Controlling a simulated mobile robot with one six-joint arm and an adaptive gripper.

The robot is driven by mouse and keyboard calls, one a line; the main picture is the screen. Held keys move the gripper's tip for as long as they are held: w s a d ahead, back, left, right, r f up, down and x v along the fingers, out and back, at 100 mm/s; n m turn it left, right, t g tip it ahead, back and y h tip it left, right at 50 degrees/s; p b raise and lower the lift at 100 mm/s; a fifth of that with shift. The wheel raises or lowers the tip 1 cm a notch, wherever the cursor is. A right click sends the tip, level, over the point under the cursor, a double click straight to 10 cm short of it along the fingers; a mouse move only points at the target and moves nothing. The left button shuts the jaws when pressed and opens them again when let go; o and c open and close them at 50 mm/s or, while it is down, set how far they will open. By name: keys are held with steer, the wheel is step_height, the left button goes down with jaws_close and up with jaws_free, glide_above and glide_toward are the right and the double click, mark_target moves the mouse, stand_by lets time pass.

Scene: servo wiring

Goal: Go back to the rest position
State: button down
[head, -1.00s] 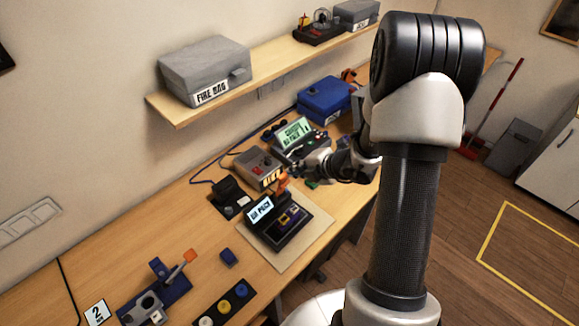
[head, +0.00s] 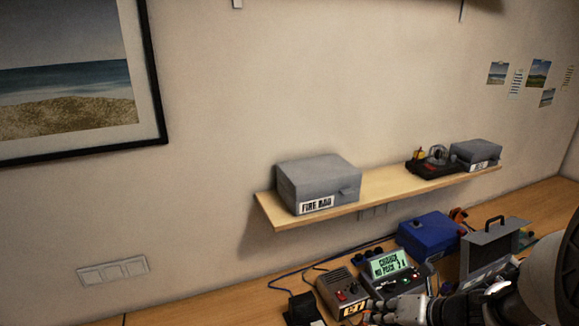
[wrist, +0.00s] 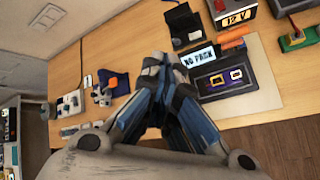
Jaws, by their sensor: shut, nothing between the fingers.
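My gripper (wrist: 157,62) is shut with nothing between its fingers, above the wooden bench in the wrist view. Just right of its fingertips is a black device with a "NO PACK" screen (wrist: 199,58) and a panel with two yellow-framed slots (wrist: 222,78). In the head view my gripper (head: 392,311) is at the lower edge, in front of the green-screened charger (head: 390,263); its fingertips are partly cut off there. My dark arm fills the lower right corner.
A grey-brown power box (head: 342,290) and a blue case (head: 430,236) stand on the bench. An open grey case (head: 490,248) is beside my arm. A wall shelf (head: 383,192) carries a grey "FIRE BAG" box (head: 318,184). The wrist view shows bare bench (wrist: 120,58) left of my fingers.

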steer(key=s+a+f+n+g+b, duration=0.3)
steer(key=s+a+n+b, duration=0.75)
steer(key=n, duration=1.15)
steer(key=s+d+f+n+h+b, duration=0.1)
steer(key=s+d+n+h+b, duration=0.1)
steer(key=s+n, duration=0.3)
steer(key=s+d+f+n+h+b, duration=0.1)
steer(key=s+n, duration=0.4)
steer(key=n, duration=0.6)
steer(key=d+h+b, duration=0.1)
steer(key=h+b, duration=0.1)
steer(key=shift+f+n+h, duration=0.2)
steer(key=shift+n+h, duration=0.1)
steer(key=shift+n, duration=0.1)
